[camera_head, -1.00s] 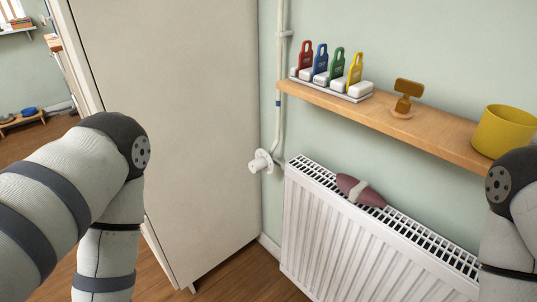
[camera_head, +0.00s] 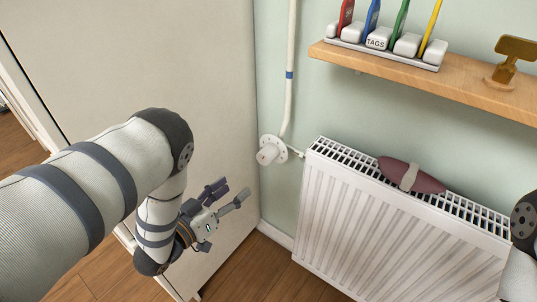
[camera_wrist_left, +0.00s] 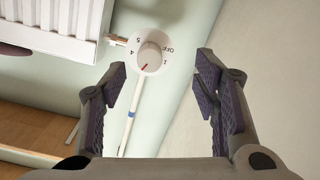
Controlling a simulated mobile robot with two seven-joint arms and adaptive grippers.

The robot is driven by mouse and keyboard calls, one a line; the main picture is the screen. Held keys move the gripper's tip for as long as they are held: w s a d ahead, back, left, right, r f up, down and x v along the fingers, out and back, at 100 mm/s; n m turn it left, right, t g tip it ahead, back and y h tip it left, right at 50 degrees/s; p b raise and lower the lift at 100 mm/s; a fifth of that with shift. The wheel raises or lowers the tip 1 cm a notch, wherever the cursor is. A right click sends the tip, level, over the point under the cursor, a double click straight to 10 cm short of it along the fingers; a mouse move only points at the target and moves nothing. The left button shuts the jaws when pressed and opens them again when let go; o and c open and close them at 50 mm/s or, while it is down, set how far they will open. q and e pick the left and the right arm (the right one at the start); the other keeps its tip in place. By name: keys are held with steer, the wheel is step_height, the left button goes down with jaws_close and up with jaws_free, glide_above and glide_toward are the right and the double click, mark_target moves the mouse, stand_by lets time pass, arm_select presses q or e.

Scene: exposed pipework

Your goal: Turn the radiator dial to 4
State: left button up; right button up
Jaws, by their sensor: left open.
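The radiator dial (camera_head: 270,151) is a white round knob on a numbered disc, beside the radiator's upper left corner. In the left wrist view the dial (camera_wrist_left: 151,54) shows OFF, 1, 4 and 5 around the rim. A red mark on the knob points to the lower left of that picture; the number there is unclear. My left gripper (camera_head: 229,192) is open and empty, below and left of the dial in the head view. In the wrist view the dial appears between its spread fingers, farther off and untouched. My right gripper is out of view.
The white radiator (camera_head: 400,235) stands right of the dial, with a maroon wrapped object (camera_head: 432,183) on top. A wooden shelf (camera_head: 465,88) above holds coloured tags and a brass-coloured object (camera_head: 511,62). A tall pale panel (camera_head: 150,60) stands close behind my left arm.

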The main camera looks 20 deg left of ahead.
mark_target(261, 159)
arm_select(q)
steer(key=shift+t+h, duration=0.4)
steer(key=shift+h, duration=0.3)
steer(key=x, duration=0.4)
steer(key=r+x, duration=0.1)
steer(key=x, duration=0.3)
steer(key=r+b+x, duration=0.1)
steer(key=x, duration=0.4)
steer(key=shift+w, duration=0.1)
steer(key=shift+r, duration=0.1)
steer(key=shift+c, duration=0.5)
steer(key=c, duration=1.1)
